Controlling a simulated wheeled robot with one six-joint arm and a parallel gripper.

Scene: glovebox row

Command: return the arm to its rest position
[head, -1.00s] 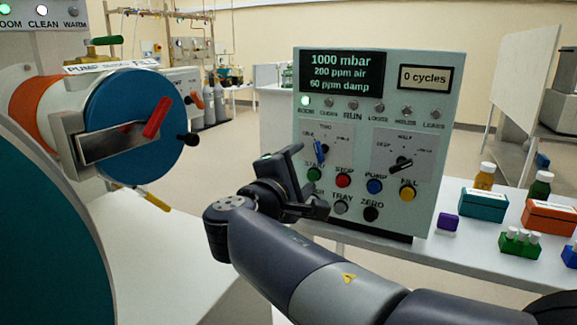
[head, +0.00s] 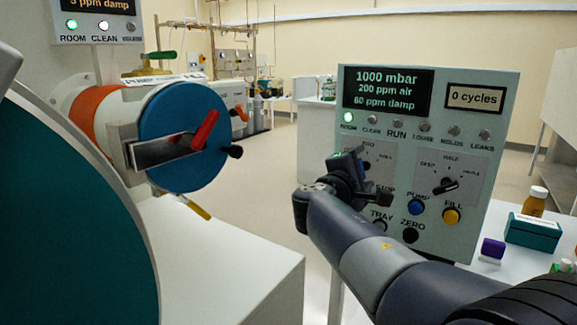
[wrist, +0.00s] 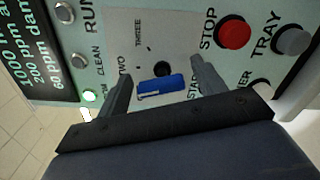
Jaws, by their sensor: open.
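My gripper (head: 364,178) is in front of the lower left of the grey-green control panel (head: 499,110) in the head view, and my arm reaches in from the lower right. In the wrist view the two fingers of my gripper (wrist: 160,88) stand apart, with a blue selector knob (wrist: 161,87) on the panel showing between them. I cannot tell whether the fingers touch the knob. The red STOP button (wrist: 234,34) is beside the right finger. In the head view my gripper hides the blue knob and the START button.
A chamber with a blue round door (head: 185,138) and red handle (head: 205,130) stands on the left. A white bench (head: 225,255) is below it. A teal box (head: 532,232), an amber bottle (head: 534,202) and a purple block (head: 492,248) stand right of the panel. Open floor shows between.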

